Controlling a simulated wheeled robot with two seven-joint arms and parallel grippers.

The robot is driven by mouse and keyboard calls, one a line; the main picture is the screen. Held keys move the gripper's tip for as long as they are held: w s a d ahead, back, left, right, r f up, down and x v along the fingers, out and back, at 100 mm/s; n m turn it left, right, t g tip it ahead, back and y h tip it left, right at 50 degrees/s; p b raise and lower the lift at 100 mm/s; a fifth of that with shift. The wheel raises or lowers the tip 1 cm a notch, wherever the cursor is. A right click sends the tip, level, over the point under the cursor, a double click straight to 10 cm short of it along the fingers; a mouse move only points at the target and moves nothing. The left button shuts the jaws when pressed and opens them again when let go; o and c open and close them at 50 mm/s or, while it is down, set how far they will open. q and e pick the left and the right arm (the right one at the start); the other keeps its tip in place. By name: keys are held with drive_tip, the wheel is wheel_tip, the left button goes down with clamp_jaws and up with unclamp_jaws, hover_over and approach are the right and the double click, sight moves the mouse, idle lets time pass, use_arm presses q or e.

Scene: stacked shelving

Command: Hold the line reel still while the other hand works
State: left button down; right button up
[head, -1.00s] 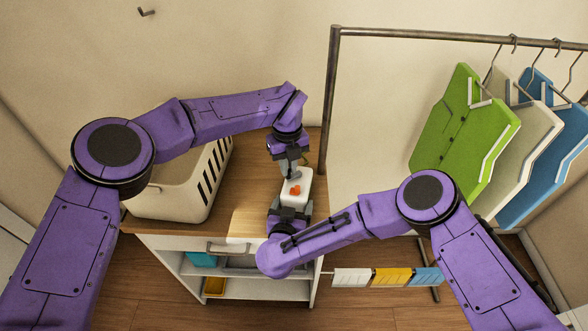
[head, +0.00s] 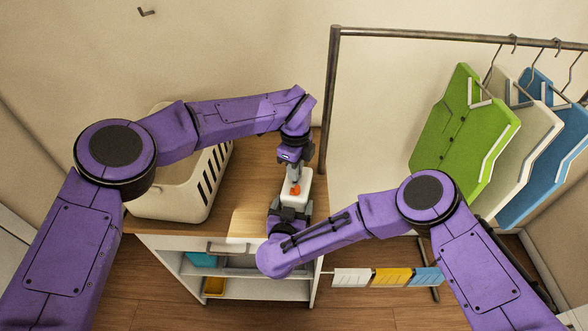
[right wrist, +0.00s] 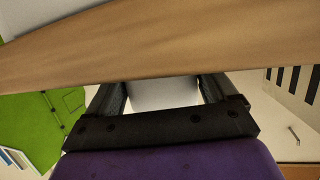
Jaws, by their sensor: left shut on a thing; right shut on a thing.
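The line reel (head: 297,203) is a white rounded box on the wooden top, near its right side. A small orange tab (head: 295,190) shows on its upper face. My right gripper (head: 291,212) is shut on the reel from the near side, a finger on either side. In the right wrist view the white reel (right wrist: 160,95) sits between the two dark fingers. My left gripper (head: 294,180) comes down from above and is shut on the orange tab, its tips partly hiding it.
A cream laundry basket (head: 175,203) stands on the wooden top (head: 238,185) to the left. A clothes rail (head: 331,100) stands to the right, with green (head: 462,125), cream and blue garments. Pegged cloths (head: 390,277) hang low at the right front.

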use_arm(q)
drive_tip(key=n, duration=0.2)
drive_tip(key=d+n, duration=0.1)
drive_tip(key=n, duration=0.1)
drive_tip(key=shift+s+d, duration=0.1)
drive_tip(key=n, duration=0.2)
drive_tip(key=d+n, duration=0.1)
drive_tip(key=n, duration=0.1)
drive_tip(key=shift+w+d, duration=0.1)
drive_tip(key=shift+w, duration=0.1)
drive_tip(key=n, duration=0.2)
drive_tip(key=d+n, duration=0.1)
drive_tip(key=n, duration=0.1)
drive_tip(key=shift+w, duration=0.3)
drive_tip(key=n, duration=0.2)
drive_tip(key=w+n, duration=0.1)
drive_tip(key=n, duration=0.1)
drive_tip(key=shift+d, duration=0.25)
drive_tip(key=c, duration=1.3)
unclamp_jaws()
